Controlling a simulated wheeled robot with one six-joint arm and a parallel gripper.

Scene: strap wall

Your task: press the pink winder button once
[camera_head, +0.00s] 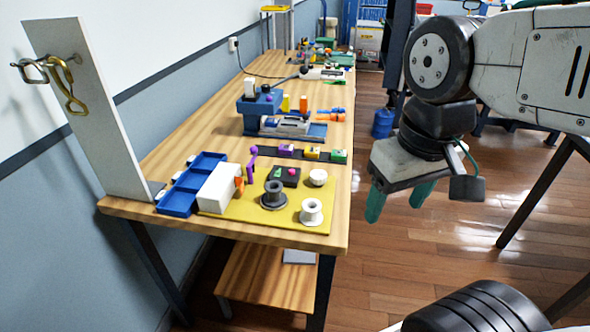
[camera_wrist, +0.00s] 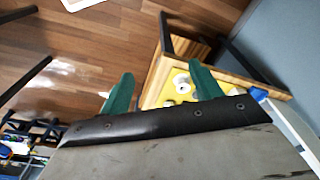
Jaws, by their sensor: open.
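A small dark box (camera_head: 284,177) stands on the yellow mat near the bench's front end. It has small coloured spots on top, one greenish and one pinkish; they are too small to tell clearly which is the pink winder button. My gripper (camera_head: 398,198) has two green fingers spread apart with nothing between them. It hangs over the floor to the right of the bench, clear of the box. In the wrist view my gripper (camera_wrist: 162,90) points towards the floor and the bench end. The box cannot be made out there.
On the yellow mat (camera_head: 240,212) stand a dark spool (camera_head: 273,194), a white spool (camera_head: 311,212) and a white block (camera_head: 219,187). A blue tray (camera_head: 178,203) lies to the left. A vise (camera_head: 258,105) stands farther back.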

